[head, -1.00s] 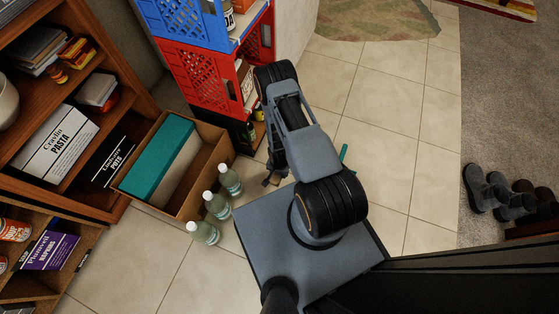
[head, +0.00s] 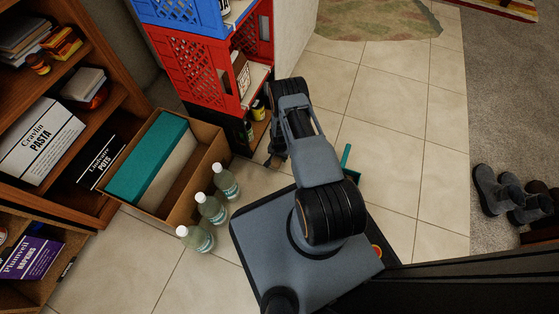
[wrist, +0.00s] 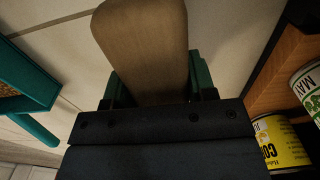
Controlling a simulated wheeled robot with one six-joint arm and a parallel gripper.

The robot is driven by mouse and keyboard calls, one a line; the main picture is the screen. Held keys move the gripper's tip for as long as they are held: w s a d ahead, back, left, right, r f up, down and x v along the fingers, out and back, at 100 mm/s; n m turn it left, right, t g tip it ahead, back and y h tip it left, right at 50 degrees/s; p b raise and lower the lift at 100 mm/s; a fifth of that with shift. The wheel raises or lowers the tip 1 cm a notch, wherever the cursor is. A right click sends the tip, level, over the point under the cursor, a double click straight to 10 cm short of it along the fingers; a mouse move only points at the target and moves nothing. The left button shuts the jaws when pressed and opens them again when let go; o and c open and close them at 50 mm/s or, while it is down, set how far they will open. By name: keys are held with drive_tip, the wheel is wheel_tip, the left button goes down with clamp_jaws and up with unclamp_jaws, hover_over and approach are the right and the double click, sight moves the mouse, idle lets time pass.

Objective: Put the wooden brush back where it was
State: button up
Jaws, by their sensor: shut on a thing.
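The wooden brush (wrist: 145,45) shows in the wrist view as a flat, rounded brown piece pointing away from my wrist. My gripper (wrist: 158,85) is shut on it, with a dark green fingertip at each side. The brush's underside and lower end are hidden. In the head view my gripper (head: 274,160) is low over the tiles, just in front of the crate stack's lowest level. The brush cannot be made out clearly there.
A red crate (head: 188,70) and a blue crate (head: 180,14) stack above a low compartment holding a yellow can (wrist: 280,143). Several bottles (head: 211,208) stand by a cardboard box (head: 215,150). A teal handled object (head: 347,158) lies right of my arm. Tiles beyond are clear.

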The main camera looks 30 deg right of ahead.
drive_tip(key=shift+s+f+b, duration=0.1)
drive_tip(key=shift+f+b, duration=0.4)
drive_tip(key=shift+f, duration=1)
drive_tip(key=shift+f, duration=0.1)
drive_tip(key=o, duration=0.9)
wheel_tip(320, 180, up, 12)
drive_tip(key=p, duration=0.5)
drive_tip(key=shift+f, duration=0.2)
drive_tip(key=w+a+r+n+t, duration=0.1)
drive_tip(key=a+r+n, duration=0.1)
drive_tip(key=r, duration=1.3)
drive_tip(key=w+a+r+n, duration=0.1)
drive_tip(key=a+r+n, duration=0.1)
drive_tip(key=r, duration=1.4)
drive_tip(key=s+a+r+n, duration=0.1)
drive_tip(key=s+r+n, duration=0.1)
drive_tip(key=s+r, duration=0.3)
drive_tip(key=s+a+r+n+t, duration=0.1)
drive_tip(key=s+a+r, duration=0.1)
drive_tip(key=s+r, duration=0.4)
drive_tip(key=s+a+r+n, duration=0.2)
drive_tip(key=s+r, duration=0.4)
drive_tip(key=shift+s+n+t+p, duration=0.25)
drive_tip(key=shift+n+t+p, duration=0.05)
